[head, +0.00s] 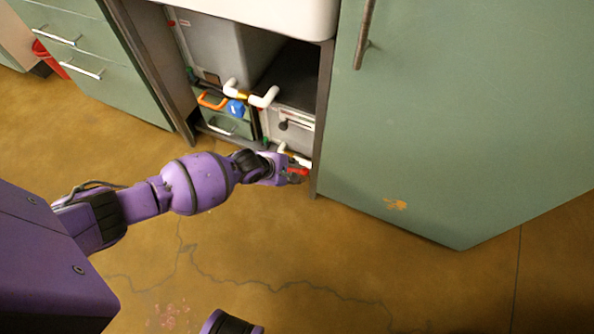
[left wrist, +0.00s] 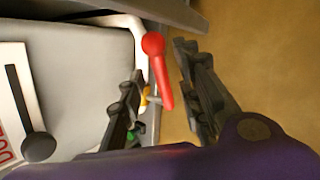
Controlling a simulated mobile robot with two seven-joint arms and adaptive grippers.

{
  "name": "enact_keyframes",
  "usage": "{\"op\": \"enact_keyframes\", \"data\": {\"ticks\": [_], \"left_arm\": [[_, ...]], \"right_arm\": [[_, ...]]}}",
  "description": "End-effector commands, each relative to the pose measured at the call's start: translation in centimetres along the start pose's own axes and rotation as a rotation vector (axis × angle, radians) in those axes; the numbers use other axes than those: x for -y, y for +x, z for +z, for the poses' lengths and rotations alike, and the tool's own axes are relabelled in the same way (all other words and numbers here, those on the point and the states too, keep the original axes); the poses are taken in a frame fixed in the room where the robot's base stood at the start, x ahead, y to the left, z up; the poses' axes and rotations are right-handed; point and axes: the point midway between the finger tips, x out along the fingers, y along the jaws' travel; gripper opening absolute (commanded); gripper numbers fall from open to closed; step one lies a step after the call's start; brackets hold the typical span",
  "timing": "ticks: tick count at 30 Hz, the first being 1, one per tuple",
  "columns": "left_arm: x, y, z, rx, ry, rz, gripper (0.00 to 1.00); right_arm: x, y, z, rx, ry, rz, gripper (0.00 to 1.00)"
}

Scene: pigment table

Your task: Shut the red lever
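The red lever (left wrist: 160,70) shows in the left wrist view as a long red handle with a round end, on white piping (left wrist: 138,38). In the head view only a bit of the red lever (head: 299,171) shows beside my left gripper (head: 289,172). In the left wrist view my left gripper (left wrist: 165,92) is open, with its fingers apart. The lever lies between the two fingers in the picture; I cannot tell whether either finger touches it. My right gripper is not in view.
A grey box with a black-knobbed lever (left wrist: 38,145) is close on the left in the wrist view. In the head view, an orange handle (head: 212,103) and a blue knob (head: 235,108) sit in the cabinet opening. A green cabinet door (head: 450,120) stands right of it. The floor in front is clear.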

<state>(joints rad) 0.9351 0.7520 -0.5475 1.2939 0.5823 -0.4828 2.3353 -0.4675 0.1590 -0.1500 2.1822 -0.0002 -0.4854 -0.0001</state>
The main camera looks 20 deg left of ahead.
Motion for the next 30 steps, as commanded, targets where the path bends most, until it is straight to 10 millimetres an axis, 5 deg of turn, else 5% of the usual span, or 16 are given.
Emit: {"op": "enact_keyframes", "data": {"ticks": [6,17,25,30], "left_arm": [[-0.1,3.0,0.0,0.000,0.003,0.001,0.32],[-0.3,3.5,0.2,0.002,0.004,0.003,0.32],[-0.3,3.5,0.2,0.002,0.003,0.004,0.00],[-0.4,3.5,0.2,0.002,0.002,0.005,0.00]], "right_arm": [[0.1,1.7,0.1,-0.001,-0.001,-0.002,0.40],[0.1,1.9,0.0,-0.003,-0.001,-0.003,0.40],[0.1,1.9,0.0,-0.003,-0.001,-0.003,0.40],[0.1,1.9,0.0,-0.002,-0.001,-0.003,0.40]]}}
